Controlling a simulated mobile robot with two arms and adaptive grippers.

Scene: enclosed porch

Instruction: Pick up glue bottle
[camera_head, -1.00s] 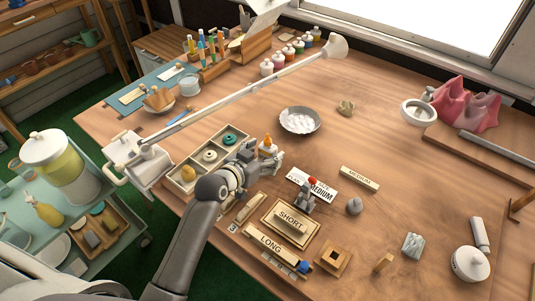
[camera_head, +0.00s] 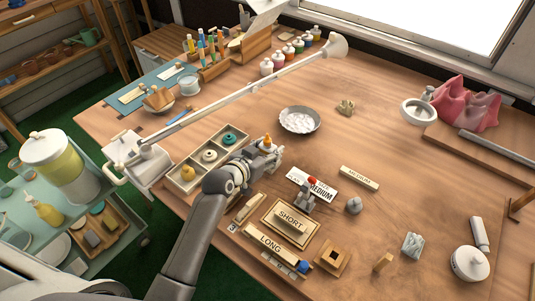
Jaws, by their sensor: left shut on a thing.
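The glue bottle (camera_head: 267,141) is small and pale with an orange tip, and it shows just right of the divided tray. My left gripper (camera_head: 270,154) is shut around it. The gripper's fingers hide much of the bottle's body, and I cannot tell whether its base touches the table. My right gripper is not in view.
The divided tray (camera_head: 177,182) holds several small items left of my gripper. A long lamp arm (camera_head: 245,90) crosses above the table. Signs marked SHORT (camera_head: 290,217) and LONG (camera_head: 271,243) lie nearby. The table's middle right is fairly clear.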

